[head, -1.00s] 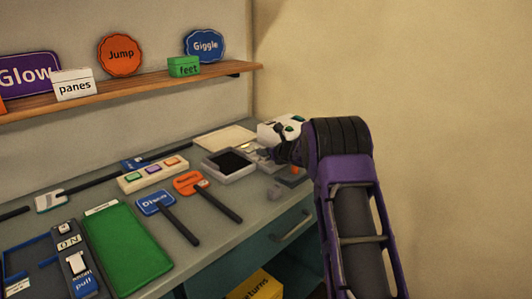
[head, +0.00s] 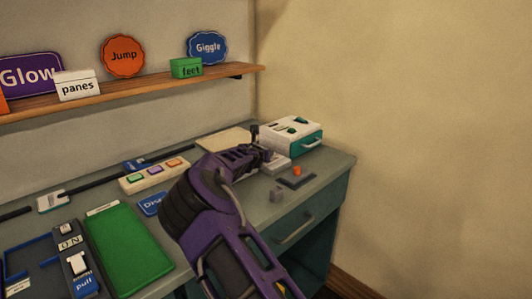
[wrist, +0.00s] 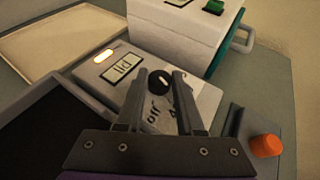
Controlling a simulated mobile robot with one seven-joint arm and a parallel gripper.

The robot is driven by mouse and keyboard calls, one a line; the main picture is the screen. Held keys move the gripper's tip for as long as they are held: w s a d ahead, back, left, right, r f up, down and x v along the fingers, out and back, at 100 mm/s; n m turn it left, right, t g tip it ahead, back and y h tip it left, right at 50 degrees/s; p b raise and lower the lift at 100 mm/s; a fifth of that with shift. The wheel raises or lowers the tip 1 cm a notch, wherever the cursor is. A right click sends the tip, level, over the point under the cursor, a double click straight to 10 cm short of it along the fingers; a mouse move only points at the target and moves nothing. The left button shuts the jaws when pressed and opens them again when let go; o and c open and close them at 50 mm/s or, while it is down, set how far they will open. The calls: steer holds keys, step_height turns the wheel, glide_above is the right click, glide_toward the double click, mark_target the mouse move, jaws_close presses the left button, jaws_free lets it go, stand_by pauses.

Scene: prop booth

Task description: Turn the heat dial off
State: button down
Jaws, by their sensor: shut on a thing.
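The heat dial (wrist: 158,83) is a round black knob with a white mark. It sits on the sloped pale top of a grey unit (wrist: 206,101), with "off" lettering on the near side of the knob. My gripper (wrist: 159,76) is over this top, one finger on each side of the knob, shut on it. The white mark points up and right in the wrist view. In the head view my gripper (head: 264,151) is at the unit (head: 278,165), and my arm hides the knob and most of the unit.
A white and teal box (head: 292,132) with green knobs stands just behind. An orange button (head: 297,171) is at the right. A pale tray (wrist: 60,38) lies at the back left.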

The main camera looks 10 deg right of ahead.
steer(key=shift+w+a+m+g+h+p, duration=0.15)
steer(key=shift+m+g+h+p, duration=0.2)
steer(key=shift+m+h, duration=0.25)
steer(key=shift+a+m+g+h+p, duration=0.1)
steer(key=shift+m+g+h+p, duration=0.2)
steer(key=shift+m+h, duration=0.3)
steer(key=shift+m+g+h+p, duration=0.65)
steer(key=shift+m+g+h, duration=0.2)
steer(key=shift+m, duration=0.15)
steer(key=shift+f+m+g+h+p, duration=0.15)
steer(key=shift+m+g+h+p, duration=0.45)
steer(key=shift+m+g, duration=0.2)
steer(key=c, duration=0.5)
jaws_free()
steer(key=shift+w, duration=0.1)
steer(key=shift+c, duration=0.2)
steer(key=shift+s+a+r, duration=0.3)
steer(key=shift+a+r, duration=0.1)
steer(key=shift+a, duration=0.1)
steer(key=p+v, duration=0.1)
steer(key=v, duration=1.5)
steer(key=shift+s+f, duration=0.1)
steer(key=shift+s, duration=0.05)
